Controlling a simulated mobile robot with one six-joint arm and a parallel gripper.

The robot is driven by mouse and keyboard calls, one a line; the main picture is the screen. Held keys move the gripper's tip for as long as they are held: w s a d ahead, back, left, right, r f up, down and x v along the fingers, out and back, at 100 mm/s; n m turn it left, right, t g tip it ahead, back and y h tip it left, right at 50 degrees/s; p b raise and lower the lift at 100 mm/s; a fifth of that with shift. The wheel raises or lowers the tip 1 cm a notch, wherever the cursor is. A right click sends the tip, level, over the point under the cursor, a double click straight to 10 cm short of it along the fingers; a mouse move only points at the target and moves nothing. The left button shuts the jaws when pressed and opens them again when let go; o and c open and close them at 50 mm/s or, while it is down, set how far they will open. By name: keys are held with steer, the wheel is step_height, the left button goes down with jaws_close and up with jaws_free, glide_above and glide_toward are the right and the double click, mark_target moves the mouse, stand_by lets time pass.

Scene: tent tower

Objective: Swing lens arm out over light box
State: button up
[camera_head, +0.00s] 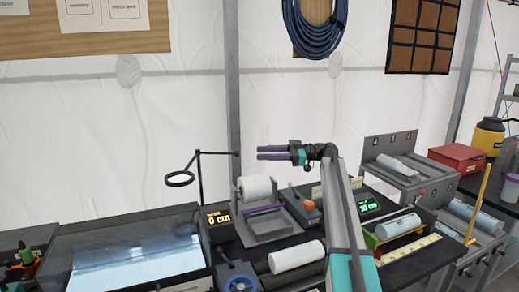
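The lens arm (201,176) is a thin black post with a crossbar at its top. A round black-rimmed lens (180,178) hangs on its left side, and a short bar end (236,153) sticks out to the right. The light box (138,262) is a glowing pale blue panel at lower left. In the picture the lens sits above the box's back right part; depth is hard to judge. My gripper (260,153) points left, its two purple fingers apart with a narrow gap and nothing between them. Its tips appear just right of the bar end, without visible contact.
A white roll on a stand (255,189) is below my gripper. A blue-grey reel (238,281) and a white cylinder (297,257) lie in front. The air around the lens arm looks clear.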

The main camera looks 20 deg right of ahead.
steer(key=p+v, duration=0.2)
steer(key=p, duration=0.1)
steer(key=shift+s+d, duration=0.1)
steer(key=shift+d, duration=0.25)
stand_by(0.6)
